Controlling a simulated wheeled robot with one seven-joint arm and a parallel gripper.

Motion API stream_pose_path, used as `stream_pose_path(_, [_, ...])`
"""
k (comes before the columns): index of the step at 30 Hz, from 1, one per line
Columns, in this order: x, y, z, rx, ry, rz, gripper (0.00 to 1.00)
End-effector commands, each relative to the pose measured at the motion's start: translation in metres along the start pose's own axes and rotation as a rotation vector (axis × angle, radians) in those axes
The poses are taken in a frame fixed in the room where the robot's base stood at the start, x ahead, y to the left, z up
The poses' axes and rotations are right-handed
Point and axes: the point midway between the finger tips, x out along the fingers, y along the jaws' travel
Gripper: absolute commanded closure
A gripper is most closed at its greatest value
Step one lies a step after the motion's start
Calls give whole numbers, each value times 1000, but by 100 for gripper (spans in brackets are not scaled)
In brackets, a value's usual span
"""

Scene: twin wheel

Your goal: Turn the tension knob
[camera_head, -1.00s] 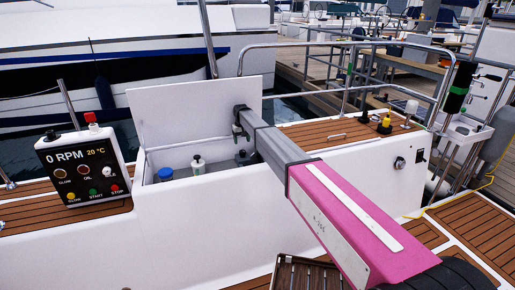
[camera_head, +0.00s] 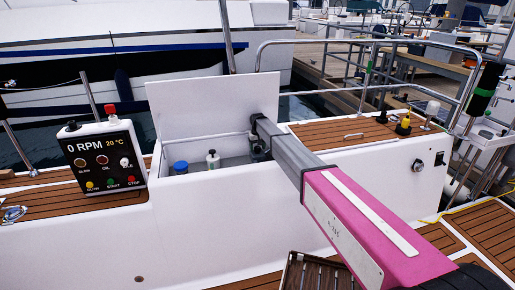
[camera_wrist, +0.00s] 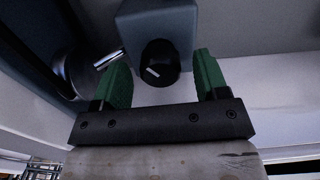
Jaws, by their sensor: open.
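The tension knob (camera_wrist: 160,62) is black and round with a white pointer line, in the wrist view. It sits on a grey-blue housing (camera_wrist: 158,22). The pointer slants from upper left to lower right. My gripper (camera_wrist: 162,59) is open, with one green finger on each side of the knob. Gaps show between the fingers and the knob, so neither seems to touch it. In the head view my gripper (camera_head: 259,149) is low inside the open locker, and the knob cannot be made out there.
The white locker (camera_head: 215,165) has a raised lid (camera_head: 200,110) behind my arm. A blue-capped container (camera_head: 181,167) and a white bottle (camera_head: 212,159) stand inside, left of my gripper. A metal fitting (camera_wrist: 85,72) is close to the left finger. An RPM panel (camera_head: 104,160) stands farther left.

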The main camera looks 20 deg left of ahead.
Motion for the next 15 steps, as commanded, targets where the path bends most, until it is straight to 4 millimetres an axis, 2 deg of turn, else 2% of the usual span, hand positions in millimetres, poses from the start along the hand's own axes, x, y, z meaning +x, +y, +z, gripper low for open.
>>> stream_pose_path(1, [0,0,0,0,0,0,36])
stream_pose_path(5, [0,0,0,0,0,0,78])
stream_pose_path(6, [0,0,0,0,0,0,82])
stream_pose_path(15, [0,0,0,24,0,0,82])
